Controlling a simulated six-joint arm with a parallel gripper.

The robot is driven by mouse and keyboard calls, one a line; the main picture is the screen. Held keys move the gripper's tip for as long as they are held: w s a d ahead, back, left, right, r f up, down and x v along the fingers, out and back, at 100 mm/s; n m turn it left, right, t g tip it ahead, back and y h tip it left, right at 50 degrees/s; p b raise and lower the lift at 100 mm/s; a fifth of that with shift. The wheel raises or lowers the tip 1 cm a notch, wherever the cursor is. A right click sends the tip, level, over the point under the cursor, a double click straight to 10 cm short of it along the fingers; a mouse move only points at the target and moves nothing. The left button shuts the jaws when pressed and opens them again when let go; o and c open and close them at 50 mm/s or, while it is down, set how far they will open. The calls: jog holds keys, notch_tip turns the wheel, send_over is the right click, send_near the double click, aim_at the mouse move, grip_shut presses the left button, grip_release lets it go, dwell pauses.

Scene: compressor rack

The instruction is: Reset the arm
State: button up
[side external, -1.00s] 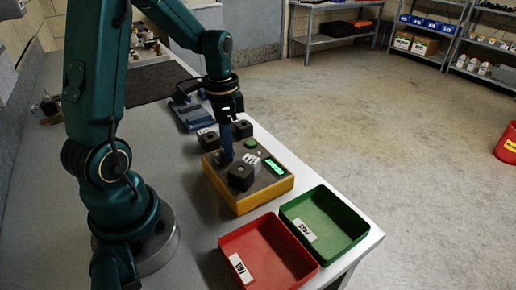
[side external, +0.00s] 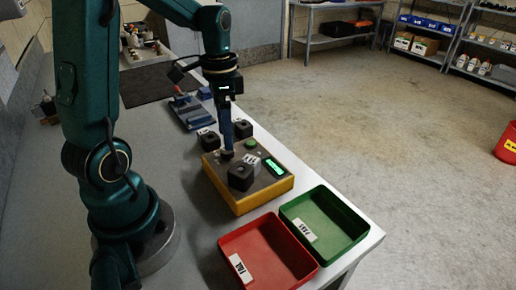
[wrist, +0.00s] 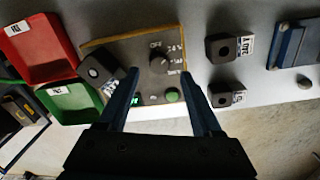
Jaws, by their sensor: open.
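My gripper (side external: 227,145) points down just above the yellow-edged test box (side external: 238,207), over its dark dial knob (side external: 226,155). In the wrist view the two fingers of my gripper (wrist: 160,84) stand apart with nothing held between them. The dial knob (wrist: 158,65) shows ahead of the fingers, with OFF and 24 V markings around it. The box also has a green button (side external: 251,143) and a lit green display (side external: 274,167). A black block with a white label (side external: 240,178) sits on the box.
Two more black blocks (side external: 208,139) (side external: 242,129) stand on the bench behind the box. A blue device (side external: 194,112) lies farther back. A red tray (side external: 268,252) and a green tray (side external: 325,225) stand in front, both empty. The bench left of the box is clear.

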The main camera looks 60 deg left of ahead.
jog(key=shift+r, duration=0.6)
jog(key=shift+d, duration=0.15)
jog(key=s+d+r+n+t, duration=0.1)
jog(key=s+d+r+t, duration=0.1)
jog(key=d, duration=0.4)
jog(key=s+d+r+n+t, duration=0.2)
jog(key=s+d+r+t, duration=0.1)
jog(key=s+d, duration=0.2)
jog(key=shift+d+r+t, duration=0.25)
jog(key=shift+d+t, duration=0.05)
jog(key=shift+d, duration=0.15)
